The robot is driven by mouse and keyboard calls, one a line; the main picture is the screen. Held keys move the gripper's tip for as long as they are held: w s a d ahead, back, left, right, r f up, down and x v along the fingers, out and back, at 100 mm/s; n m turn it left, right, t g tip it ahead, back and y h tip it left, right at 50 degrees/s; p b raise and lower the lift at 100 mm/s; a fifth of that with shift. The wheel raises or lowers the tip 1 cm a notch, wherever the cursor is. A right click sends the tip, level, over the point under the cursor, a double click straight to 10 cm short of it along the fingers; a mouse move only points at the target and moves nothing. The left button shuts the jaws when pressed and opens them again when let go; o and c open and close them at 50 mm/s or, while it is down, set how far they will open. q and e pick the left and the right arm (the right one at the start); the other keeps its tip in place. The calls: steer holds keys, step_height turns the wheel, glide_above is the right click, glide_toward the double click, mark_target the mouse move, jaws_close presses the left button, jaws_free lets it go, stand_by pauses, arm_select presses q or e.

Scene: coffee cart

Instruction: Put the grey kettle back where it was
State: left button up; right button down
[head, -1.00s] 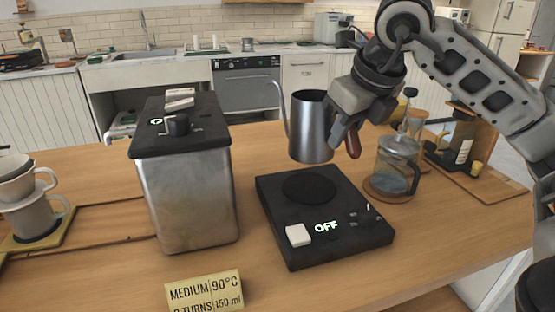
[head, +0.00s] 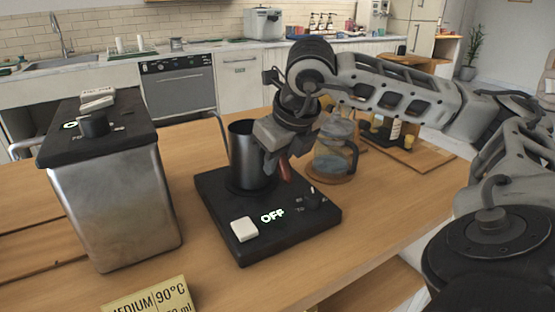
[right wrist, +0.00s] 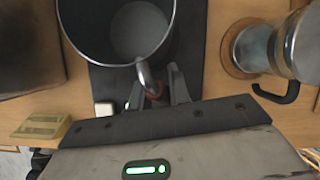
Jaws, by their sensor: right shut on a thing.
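The grey kettle (head: 246,158) is upright on or just over the round plate of the black heating base (head: 222,209), whose display reads OFF. I cannot tell for sure whether its bottom touches the plate. My right gripper (head: 278,160) is shut on the kettle's brown handle, on the kettle's right side. In the right wrist view the kettle (right wrist: 140,35) is seen from above and looks empty, with the fingers of my right gripper (right wrist: 160,90) around its handle. My left gripper is not in view.
A glass server (head: 333,150) stands on a round wooden coaster close right of the base. A large metal box with a black top (head: 115,200) stands to the left. A yellow card (head: 150,297) is at the front edge.

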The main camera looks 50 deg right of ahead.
steer(key=c, duration=1.3)
jaws_free()
steer(key=p+v, duration=0.2)
steer(key=v, duration=1)
steer(key=shift+a, duration=0.1)
